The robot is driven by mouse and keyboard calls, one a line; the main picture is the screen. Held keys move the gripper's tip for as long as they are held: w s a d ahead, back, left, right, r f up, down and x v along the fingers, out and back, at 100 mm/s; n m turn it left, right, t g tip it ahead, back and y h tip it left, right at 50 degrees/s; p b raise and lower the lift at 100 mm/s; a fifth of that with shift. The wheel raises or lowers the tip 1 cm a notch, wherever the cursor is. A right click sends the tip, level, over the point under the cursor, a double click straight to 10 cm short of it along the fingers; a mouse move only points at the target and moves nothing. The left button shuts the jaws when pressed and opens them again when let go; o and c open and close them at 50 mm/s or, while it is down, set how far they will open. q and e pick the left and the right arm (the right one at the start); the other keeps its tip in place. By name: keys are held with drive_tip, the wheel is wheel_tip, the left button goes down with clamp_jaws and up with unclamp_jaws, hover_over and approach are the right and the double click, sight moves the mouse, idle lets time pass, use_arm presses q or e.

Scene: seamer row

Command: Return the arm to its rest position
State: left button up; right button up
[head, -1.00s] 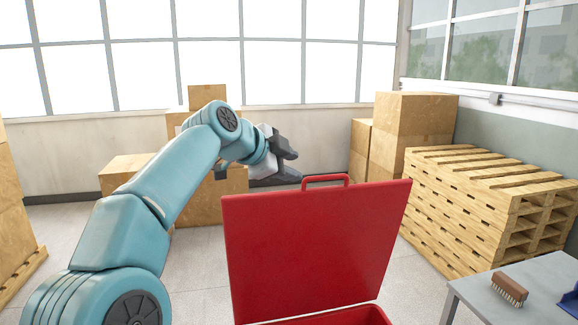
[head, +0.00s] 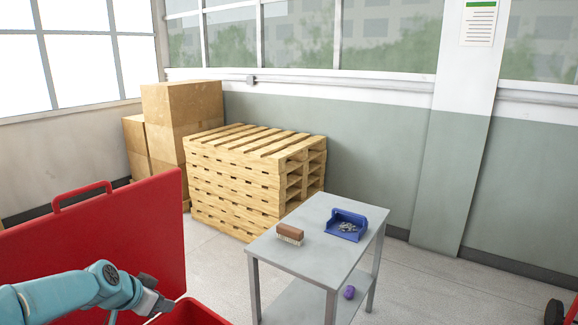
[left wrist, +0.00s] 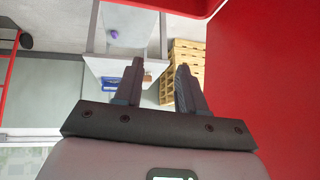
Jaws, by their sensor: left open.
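My left gripper (head: 152,300) is at the lower left of the head view, in front of the raised red lid and above the red box's opening. In the left wrist view, its two dark fingers (left wrist: 157,88) stand apart with nothing between them. The red lid (head: 120,225) stands upright with a handle on its top edge. It fills the right side of the left wrist view (left wrist: 265,90). My teal left arm comes in from the left edge. My right gripper is not in view.
A grey table (head: 318,262) stands to the right, with a brush (head: 290,233) and a blue dustpan (head: 346,225) holding small bits on top. A purple object (head: 349,292) lies on its lower shelf. Stacked pallets (head: 240,185) and cardboard boxes (head: 182,110) stand behind.

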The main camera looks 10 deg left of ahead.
use_arm(q)
drive_tip(key=s+d+f+n+g+h, duration=0.1)
drive_tip(key=s+d+f+g, duration=0.15)
drive_tip(key=d+f, duration=0.7)
drive_tip(key=s+d+f+n+g+h, duration=0.15)
drive_tip(key=s+d+f, duration=0.25)
drive_tip(key=d+f, duration=0.55)
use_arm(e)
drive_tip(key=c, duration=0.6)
use_arm(q)
drive_tip(key=s+d+f+n+g, duration=0.1)
drive_tip(key=s+d+f, duration=0.2)
drive_tip(key=s, duration=0.3)
drive_tip(key=s+d+f+g+h, duration=0.1)
drive_tip(key=s+d+f, duration=0.3)
drive_tip(key=s, duration=0.3)
drive_tip(key=s+d+f+n+g, duration=0.1)
drive_tip(key=s+d+f, duration=0.2)
drive_tip(key=s+d, duration=0.2)
drive_tip(key=shift+s+d+f+n, duration=0.3)
drive_tip(key=shift+s+f+n, duration=0.05)
drive_tip(key=shift+s, duration=0.3)
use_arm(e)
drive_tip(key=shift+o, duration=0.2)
use_arm(q)
drive_tip(key=shift+s, duration=0.1)
